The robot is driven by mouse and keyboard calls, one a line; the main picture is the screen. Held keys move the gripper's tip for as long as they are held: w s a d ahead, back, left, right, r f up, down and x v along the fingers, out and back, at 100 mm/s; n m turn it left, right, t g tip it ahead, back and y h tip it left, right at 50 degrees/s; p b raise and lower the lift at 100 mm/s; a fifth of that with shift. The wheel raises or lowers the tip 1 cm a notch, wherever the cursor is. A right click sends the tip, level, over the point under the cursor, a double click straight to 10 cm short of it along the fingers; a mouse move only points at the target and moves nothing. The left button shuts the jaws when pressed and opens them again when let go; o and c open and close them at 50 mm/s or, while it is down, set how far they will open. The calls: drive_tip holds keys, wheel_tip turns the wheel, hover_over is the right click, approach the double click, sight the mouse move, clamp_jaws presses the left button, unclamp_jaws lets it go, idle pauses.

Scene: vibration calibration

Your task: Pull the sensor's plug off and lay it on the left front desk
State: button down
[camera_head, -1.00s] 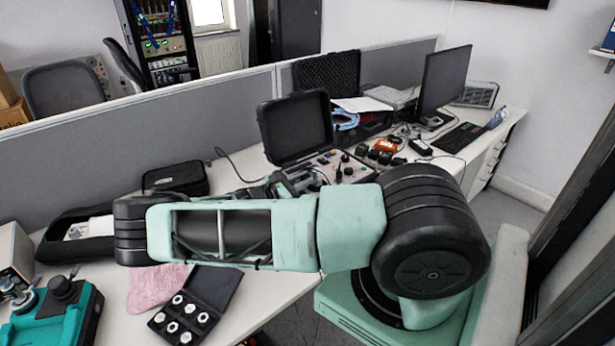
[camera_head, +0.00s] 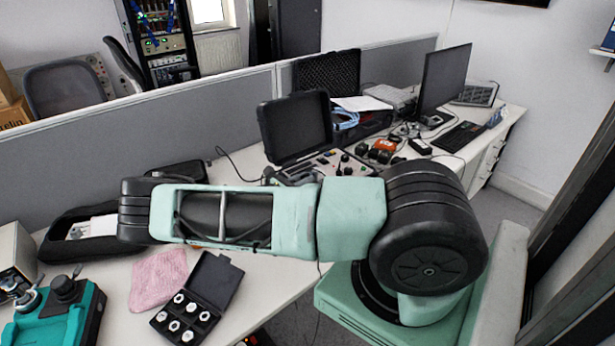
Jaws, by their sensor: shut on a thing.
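My gripper is hidden behind my own arm, which crosses the middle of the view, so neither its fingers nor what is between them shows. The open black case (camera_head: 296,125) stands on the desk behind the arm, with its instrument panel (camera_head: 330,165) partly covered by the arm. A thin black cable (camera_head: 232,168) runs over the desk left of the case. I cannot make out the sensor or its plug. The left front desk (camera_head: 262,285) shows bare white surface below the arm.
A pink cloth (camera_head: 158,280) and an open black box of metal fittings (camera_head: 200,300) lie on the left front desk. A teal device (camera_head: 60,318) stands at the far left, near a black pouch (camera_head: 62,236). A grey partition (camera_head: 130,135) runs behind. A monitor (camera_head: 445,80) stands at right.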

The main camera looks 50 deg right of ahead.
idle(0.4)
drive_tip(key=n, duration=0.4)
drive_tip(key=shift+p, duration=0.35)
drive_tip(key=shift+n, duration=1.1)
drive_tip(key=shift+n, duration=1)
drive_tip(key=shift+v, duration=0.9)
